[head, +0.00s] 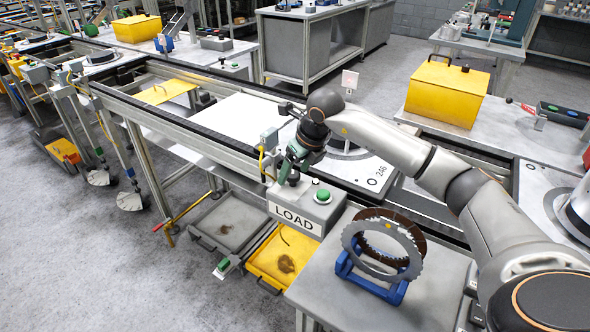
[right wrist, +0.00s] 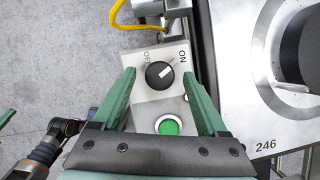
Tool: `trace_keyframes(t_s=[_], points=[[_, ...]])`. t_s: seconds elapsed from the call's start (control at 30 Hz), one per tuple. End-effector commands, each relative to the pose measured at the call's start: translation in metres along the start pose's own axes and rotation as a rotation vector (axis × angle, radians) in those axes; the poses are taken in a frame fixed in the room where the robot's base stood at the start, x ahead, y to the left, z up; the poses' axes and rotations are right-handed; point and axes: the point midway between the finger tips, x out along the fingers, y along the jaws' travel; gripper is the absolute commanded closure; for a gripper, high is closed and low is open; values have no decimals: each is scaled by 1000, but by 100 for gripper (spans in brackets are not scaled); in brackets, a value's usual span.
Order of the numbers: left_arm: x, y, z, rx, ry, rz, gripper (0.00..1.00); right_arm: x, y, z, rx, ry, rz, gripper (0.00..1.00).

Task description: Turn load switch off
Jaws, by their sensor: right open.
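The load switch is a black rotary knob (right wrist: 159,75) on a grey box marked LOAD (head: 297,219). Its white pointer line aims up and right, at the ON mark; OFF is at the upper left. My right gripper (head: 290,168) is over the knob with its fingers pointing down. In the right wrist view its two green fingers (right wrist: 158,76) stand open, one on each side of the knob, with gaps between.
A green button (right wrist: 168,126) sits on the same box, just below the knob. A yellow hose (right wrist: 122,14) and a grey fitting are beyond the box. A plate marked 246 (right wrist: 267,110) lies at the right. A toothed ring in a blue stand (head: 382,251) is on the near table.

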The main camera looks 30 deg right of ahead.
Motion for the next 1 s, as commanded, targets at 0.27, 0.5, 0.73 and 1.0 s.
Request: trace_keyframes(t_s=[0.27,0.5,0.73,1.0], points=[[0,0,0,1,0,0,100,2,0,0,0,1,0,24],[0,0,0,1,0,0,100,2,0,0,0,1,0,49],[0,0,0,1,0,0,100,2,0,0,0,1,0,75],[0,0,0,2,0,0,100,2,0,0,0,1,0,100]])
